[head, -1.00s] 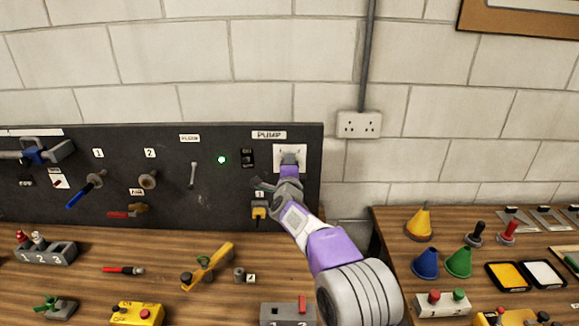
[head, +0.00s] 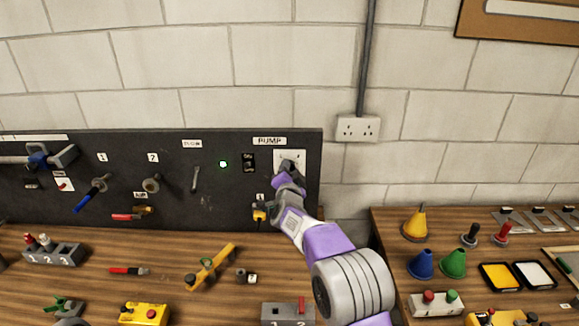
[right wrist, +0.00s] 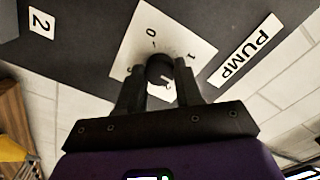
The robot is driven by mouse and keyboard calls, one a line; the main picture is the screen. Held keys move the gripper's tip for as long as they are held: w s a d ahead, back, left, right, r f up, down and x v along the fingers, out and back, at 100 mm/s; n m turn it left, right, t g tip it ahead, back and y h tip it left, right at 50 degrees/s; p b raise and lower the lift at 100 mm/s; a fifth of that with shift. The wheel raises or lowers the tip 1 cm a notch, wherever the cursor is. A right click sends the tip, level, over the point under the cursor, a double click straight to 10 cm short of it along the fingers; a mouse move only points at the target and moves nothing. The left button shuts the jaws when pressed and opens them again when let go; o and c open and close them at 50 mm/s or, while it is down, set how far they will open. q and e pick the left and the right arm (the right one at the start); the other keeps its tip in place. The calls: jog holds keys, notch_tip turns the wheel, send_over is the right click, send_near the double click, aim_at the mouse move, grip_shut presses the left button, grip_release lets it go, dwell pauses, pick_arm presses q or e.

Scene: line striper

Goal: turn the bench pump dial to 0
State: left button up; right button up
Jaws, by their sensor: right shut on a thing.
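The pump dial's white plate (head: 290,156) is on the dark panel, right of centre in the head view, below the PUMP label (head: 269,141). In the right wrist view the plate (right wrist: 150,30) appears tilted, with a 0 and a 1 readable. The dark round knob (right wrist: 158,66) sits between the two fingers of my right gripper (right wrist: 158,76), which is shut on it. The knob's pointer is not clear to me. In the head view my right gripper (head: 284,174) covers the knob. My left gripper is not in view.
A black switch (head: 249,162) and a lit green lamp (head: 223,164) are left of the dial. A yellow plug (head: 260,212) is just below-left of my right gripper. Tools and boxes lie on the bench below. A wall socket (head: 358,129) is to the right.

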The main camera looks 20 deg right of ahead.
jog(key=shift+n+p, duration=3.2)
jog(key=shift+n, duration=10.6)
jog(key=o, duration=1)
jog(key=shift+o, duration=0.2)
